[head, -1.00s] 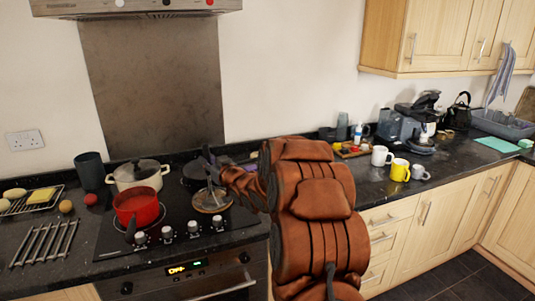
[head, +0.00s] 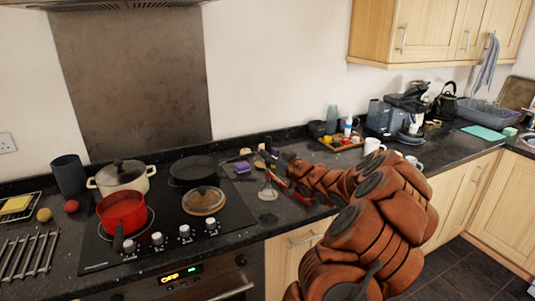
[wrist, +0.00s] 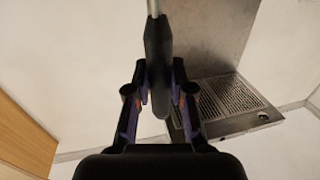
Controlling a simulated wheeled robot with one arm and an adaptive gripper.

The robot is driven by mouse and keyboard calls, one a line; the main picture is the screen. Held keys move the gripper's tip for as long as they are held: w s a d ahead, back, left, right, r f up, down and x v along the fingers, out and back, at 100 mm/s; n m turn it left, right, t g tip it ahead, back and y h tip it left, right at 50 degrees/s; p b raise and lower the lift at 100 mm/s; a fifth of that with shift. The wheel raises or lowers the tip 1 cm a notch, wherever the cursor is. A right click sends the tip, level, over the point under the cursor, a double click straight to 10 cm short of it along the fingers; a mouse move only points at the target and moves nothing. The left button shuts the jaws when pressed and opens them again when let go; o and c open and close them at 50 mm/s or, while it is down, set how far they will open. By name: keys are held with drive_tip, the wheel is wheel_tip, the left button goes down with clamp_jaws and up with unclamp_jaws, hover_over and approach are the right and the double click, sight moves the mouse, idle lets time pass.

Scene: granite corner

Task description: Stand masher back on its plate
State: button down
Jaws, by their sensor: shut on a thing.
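My gripper (head: 273,163) is shut on the masher's black handle. The wrist view shows this handle (wrist: 158,60) between the two fingers (wrist: 158,100), with the metal shaft running out at the top edge. In the head view the masher's thin shaft hangs upright below the gripper, over the counter right of the hob. A small pale round shape (head: 268,194) lies at its lower end. I cannot tell whether this is the plate or the masher's foot, or whether they touch.
The hob on the left holds a red pot (head: 122,212), a cream pot (head: 122,178), a dark pan (head: 192,170) and a glass lid (head: 204,201). A purple sponge (head: 243,168) and a red utensil (head: 299,196) lie near the gripper. Mugs (head: 374,146) stand beyond my arm.

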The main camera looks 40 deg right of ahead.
sight(269, 168)
drive_tip(key=shift+f+b, duration=1.4)
drive_tip(key=shift+f, duration=1.05)
drive_tip(key=shift+f, duration=0.35)
drive_tip(key=c, duration=0.9)
unclamp_jaws()
drive_tip(key=shift+c, duration=0.2)
drive_tip(key=s+a, duration=0.1)
drive_tip(key=s, duration=1.1)
drive_tip(key=shift+a, duration=0.3)
drive_tip(key=shift+w, duration=0.15)
